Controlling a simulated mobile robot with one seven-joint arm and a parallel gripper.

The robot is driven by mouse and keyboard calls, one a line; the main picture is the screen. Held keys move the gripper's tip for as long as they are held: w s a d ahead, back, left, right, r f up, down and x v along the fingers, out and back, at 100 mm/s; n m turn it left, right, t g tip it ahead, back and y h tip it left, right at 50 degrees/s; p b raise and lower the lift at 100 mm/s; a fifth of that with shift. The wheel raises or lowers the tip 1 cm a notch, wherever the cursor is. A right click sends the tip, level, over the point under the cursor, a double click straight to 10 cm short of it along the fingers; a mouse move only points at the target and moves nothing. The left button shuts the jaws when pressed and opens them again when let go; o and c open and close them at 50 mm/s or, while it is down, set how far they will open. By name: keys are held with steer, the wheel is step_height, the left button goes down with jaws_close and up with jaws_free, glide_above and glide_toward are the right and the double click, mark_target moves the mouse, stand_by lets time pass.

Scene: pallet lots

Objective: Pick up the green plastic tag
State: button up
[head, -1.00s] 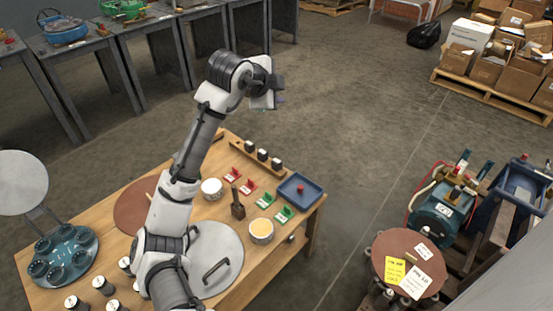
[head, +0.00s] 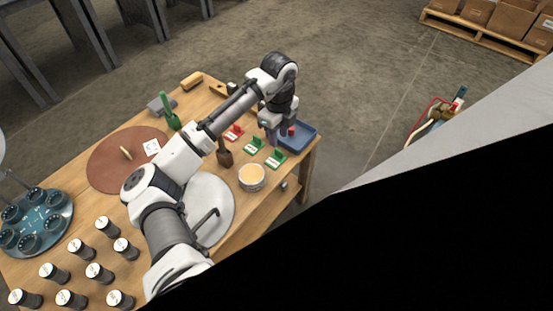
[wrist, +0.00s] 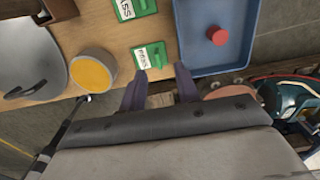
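Two green plastic tags with white labels lie on the wooden table: one (head: 254,145) farther left and one (head: 276,159) nearer the table's right end. In the wrist view, one green tag (wrist: 151,56) lies just ahead of my fingertips, and the other green tag (wrist: 133,8) is at the top edge. My gripper (wrist: 161,82) is open, its two dark fingers apart with nothing between them. In the head view my gripper (head: 271,133) hangs pointing down beside the tags, close to the blue tray.
The blue tray (wrist: 207,62) holding a red round piece (wrist: 216,36) is right beside the nearer tag. A cup with yellow-orange contents (head: 252,177), a brown block (head: 224,157) and a red tag (head: 234,132) stand close by. A dark shape covers the head view's lower right.

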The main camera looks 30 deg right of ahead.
steer(key=f+b, duration=0.1)
steer(key=f, duration=0.4)
steer(key=shift+a+f+b, duration=0.2)
steer(key=shift+b, duration=0.1)
jaws_close()
